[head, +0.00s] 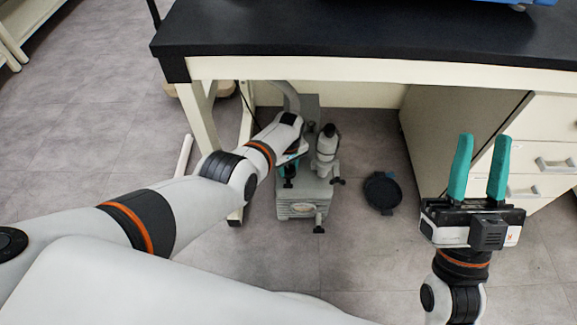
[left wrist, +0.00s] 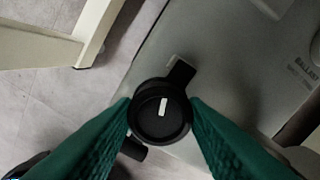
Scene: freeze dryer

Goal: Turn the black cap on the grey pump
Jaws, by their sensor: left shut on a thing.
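The grey pump (head: 303,197) stands on the floor under the bench; its grey body also fills much of the left wrist view (left wrist: 225,75). The black cap (left wrist: 160,110) is round, with a white mark on top, and sits between the fingers of my left gripper (left wrist: 162,116). Both green fingertips touch its sides. In the head view my left gripper (head: 289,168) is at the pump's left side, and the cap there is largely hidden by it. My right gripper (head: 480,168) is open and empty, raised with its green fingers apart, in front of the drawers.
The black-topped bench (head: 370,36) overhangs the pump. Its pale leg (head: 200,117) stands left of my left forearm. A drawer cabinet (head: 540,160) is at the right. A round black object (head: 382,191) lies on the floor right of the pump.

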